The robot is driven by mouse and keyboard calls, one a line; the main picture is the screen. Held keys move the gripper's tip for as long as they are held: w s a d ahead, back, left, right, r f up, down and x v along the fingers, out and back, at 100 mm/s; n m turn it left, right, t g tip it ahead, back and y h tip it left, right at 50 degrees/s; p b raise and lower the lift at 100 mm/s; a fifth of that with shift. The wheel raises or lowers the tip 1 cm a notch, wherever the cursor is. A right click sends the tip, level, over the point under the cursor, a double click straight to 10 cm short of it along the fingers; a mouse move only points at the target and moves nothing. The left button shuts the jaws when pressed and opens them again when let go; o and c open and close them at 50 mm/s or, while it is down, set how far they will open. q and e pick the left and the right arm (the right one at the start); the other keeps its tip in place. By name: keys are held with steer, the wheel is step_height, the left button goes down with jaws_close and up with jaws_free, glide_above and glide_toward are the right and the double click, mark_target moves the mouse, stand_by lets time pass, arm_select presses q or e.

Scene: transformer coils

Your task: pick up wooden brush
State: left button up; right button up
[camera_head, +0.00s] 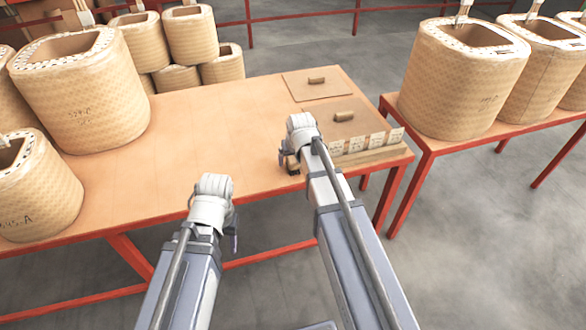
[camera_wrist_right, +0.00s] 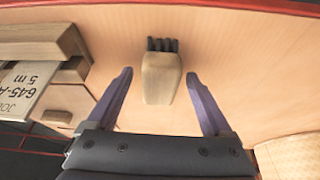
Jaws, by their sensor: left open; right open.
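The wooden brush (camera_wrist_right: 162,78) lies on the orange-red framed table, with a pale wooden handle and dark bristles at its far end in the right wrist view. My right gripper (camera_wrist_right: 158,98) is open, with its purple fingers on either side of the handle and visible gaps between. In the head view my right gripper (camera_head: 299,140) is over the table's right part, and its wrist hides most of the brush. My left gripper (camera_head: 232,235) is open and empty in front of the table's front edge; its fingers are mostly hidden by my arm.
A wooden box (camera_head: 345,122) with paper labels stands right of my right gripper, and a flat board (camera_head: 317,86) lies behind it. Large wrapped coils (camera_head: 85,95) stand at the left and on a second table (camera_head: 440,140). The table's middle (camera_head: 200,130) is clear.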

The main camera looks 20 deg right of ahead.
steer(key=shift+w+f, duration=0.1)
steer(key=shift+f, duration=0.1)
jaws_close()
stand_by(0.6)
